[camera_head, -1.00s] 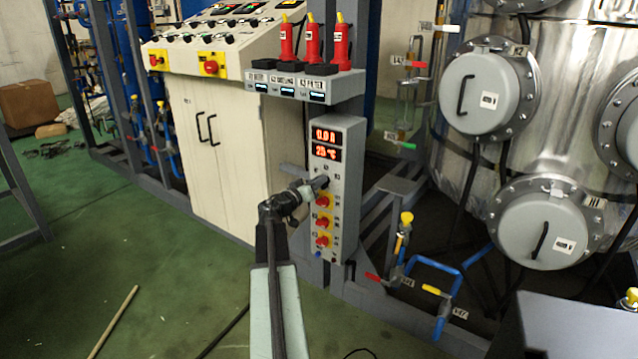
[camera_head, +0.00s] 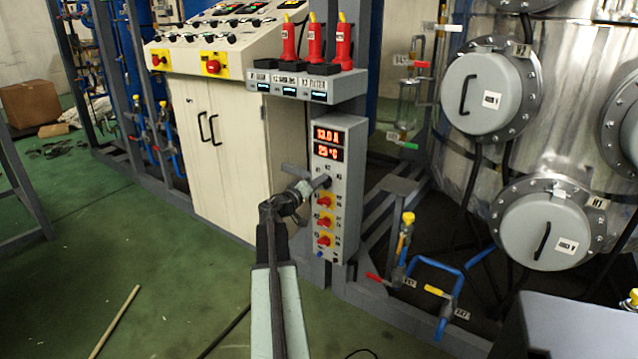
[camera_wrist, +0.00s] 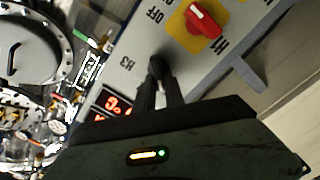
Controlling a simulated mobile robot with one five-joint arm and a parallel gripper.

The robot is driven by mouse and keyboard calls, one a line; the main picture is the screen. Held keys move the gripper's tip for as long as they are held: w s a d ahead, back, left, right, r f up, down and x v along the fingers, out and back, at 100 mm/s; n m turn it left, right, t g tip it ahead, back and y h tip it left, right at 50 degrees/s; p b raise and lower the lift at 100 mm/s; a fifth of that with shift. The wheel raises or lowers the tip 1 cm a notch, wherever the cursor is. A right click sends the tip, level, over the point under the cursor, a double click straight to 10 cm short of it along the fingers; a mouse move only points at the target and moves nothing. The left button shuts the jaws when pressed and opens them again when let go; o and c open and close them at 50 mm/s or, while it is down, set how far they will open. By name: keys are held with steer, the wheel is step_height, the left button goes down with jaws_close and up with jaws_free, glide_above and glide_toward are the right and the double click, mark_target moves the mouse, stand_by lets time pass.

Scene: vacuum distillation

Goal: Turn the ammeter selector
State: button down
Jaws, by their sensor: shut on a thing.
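The grey control box (camera_head: 350,190) stands upright with two red displays, 13.0 A (camera_head: 327,135) above 25 °C (camera_head: 328,153). My gripper (camera_head: 318,184) reaches its face just below the displays. In the wrist view my gripper (camera_wrist: 161,88) is shut on the small black ammeter selector (camera_wrist: 157,64), near the labels OFF and H3. The fingers hide part of the selector, and I cannot read its exact setting.
Several red knobs on yellow plates, such as the top one (camera_head: 324,202), sit close below my gripper; one red knob (camera_wrist: 203,20) shows in the wrist view. Blue pipes (camera_head: 440,270) stand at right.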

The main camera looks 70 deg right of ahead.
steer(key=shift+w, duration=0.1)
steer(key=c, duration=1.4)
jaws_free()
steer(key=shift+c, duration=0.2)
steer(key=v, duration=0.8)
